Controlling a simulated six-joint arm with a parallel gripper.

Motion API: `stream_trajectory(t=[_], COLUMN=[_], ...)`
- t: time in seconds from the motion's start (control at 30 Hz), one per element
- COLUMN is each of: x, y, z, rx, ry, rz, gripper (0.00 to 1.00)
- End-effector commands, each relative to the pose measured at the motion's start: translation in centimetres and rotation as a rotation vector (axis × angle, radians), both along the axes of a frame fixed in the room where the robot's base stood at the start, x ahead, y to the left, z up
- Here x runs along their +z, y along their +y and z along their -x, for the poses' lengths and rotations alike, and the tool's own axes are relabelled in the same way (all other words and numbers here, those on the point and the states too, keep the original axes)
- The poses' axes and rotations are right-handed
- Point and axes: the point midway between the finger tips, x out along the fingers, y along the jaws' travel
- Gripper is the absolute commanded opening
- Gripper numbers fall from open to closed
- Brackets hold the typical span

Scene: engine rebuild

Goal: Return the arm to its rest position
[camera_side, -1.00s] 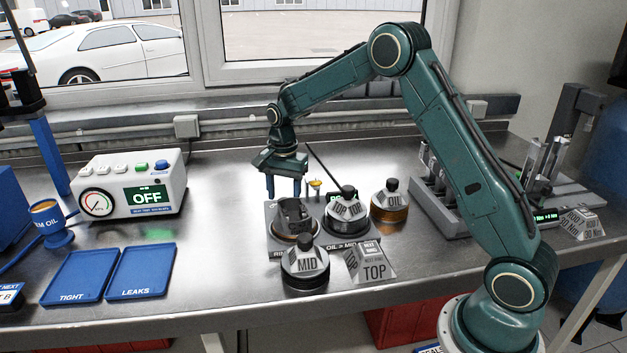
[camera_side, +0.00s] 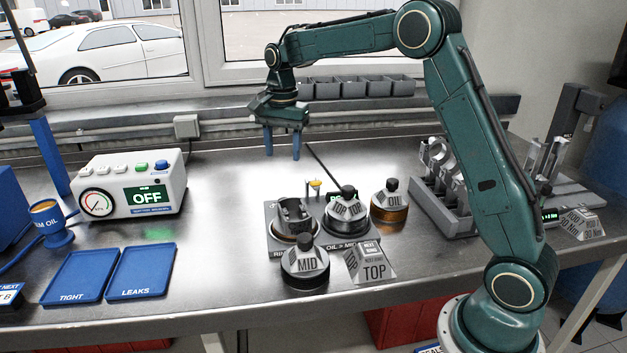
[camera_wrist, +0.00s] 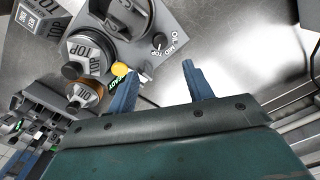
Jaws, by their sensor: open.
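My gripper (camera_side: 283,143) is open and empty, its two blue fingers pointing down above the bench, behind the ring station (camera_side: 274,250). It also shows in the wrist view (camera_wrist: 155,82), with nothing between the fingers. The arm is raised, reaching left across the bench from its base at the right.
A MID pot (camera_side: 305,267) and TOP sign (camera_side: 372,266) stand in front. A gauge box (camera_side: 130,184) reads OFF. Blue trays (camera_side: 140,272) lie left; a rack (camera_side: 432,208) stands right.

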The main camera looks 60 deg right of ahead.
Motion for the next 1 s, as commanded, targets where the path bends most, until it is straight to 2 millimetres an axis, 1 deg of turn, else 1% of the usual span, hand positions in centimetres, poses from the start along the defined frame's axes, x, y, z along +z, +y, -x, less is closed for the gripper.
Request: stream_trajectory(t=[0.37,0.47,0.57,0.77,1.0], x=[0.2,0.7,1.6,4.1,7.0], y=[0.1,0.3,0.7,2.0,3.8], z=[0.1,0.5,1.3,4.2,8.8], rx=[0.007,0.027,0.062,0.181,0.36], ry=[-0.003,-0.011,-0.025,-0.071,-0.132], rz=[0.0,0.003,0.007,0.022,0.05], gripper=[0.51,0.51,0.51,0.51,0.51])
